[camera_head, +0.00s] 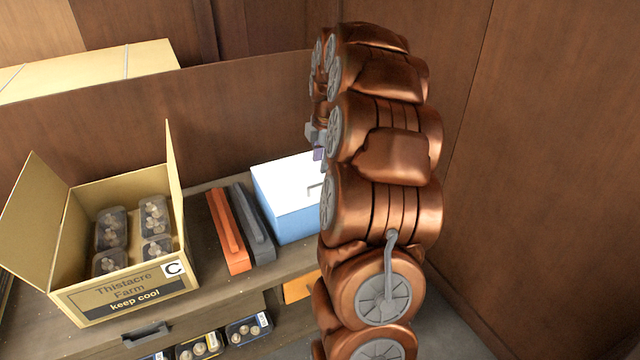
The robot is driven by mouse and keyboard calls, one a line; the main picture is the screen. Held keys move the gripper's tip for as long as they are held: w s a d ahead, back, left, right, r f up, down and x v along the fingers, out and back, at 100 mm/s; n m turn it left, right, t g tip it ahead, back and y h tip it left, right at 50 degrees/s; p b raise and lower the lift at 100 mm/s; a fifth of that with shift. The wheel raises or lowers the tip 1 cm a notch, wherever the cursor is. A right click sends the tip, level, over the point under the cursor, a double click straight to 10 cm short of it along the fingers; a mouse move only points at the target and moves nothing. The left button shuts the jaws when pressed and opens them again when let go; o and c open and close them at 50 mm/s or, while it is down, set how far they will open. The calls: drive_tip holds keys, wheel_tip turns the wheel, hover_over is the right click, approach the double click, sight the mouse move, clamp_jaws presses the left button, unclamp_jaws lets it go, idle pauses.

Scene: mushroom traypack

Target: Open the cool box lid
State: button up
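The cool box (290,221) is blue with a white lid (287,181). It stands on the wooden bench, left of my arm. The lid lies flat on the box and looks closed. A small grey handle shows near the lid's right side, partly hidden by my arm. My copper-coloured arm rises in front of the box's right part and hides it. My gripper (318,142) shows only as a small grey piece at the arm's left edge, above the lid's far right. Its fingers are too hidden to tell their state.
An open cardboard box (120,292) holding several mushroom trays stands left on the bench (195,318). An orange bar (228,232) and a dark grey bar (254,224) lie between it and the cool box. More mushroom trays (248,329) sit below the bench front. Wooden walls enclose the back and right.

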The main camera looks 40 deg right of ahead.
sight(320, 185)
drive_tip(key=f, duration=0.2)
drive_tip(key=w+f, duration=0.1)
drive_tip(key=f, duration=0.4)
drive_tip(key=shift+w+d+f+p, duration=0.2)
drive_tip(key=shift+d+f+p, duration=0.2)
clamp_jaws()
idle(0.4)
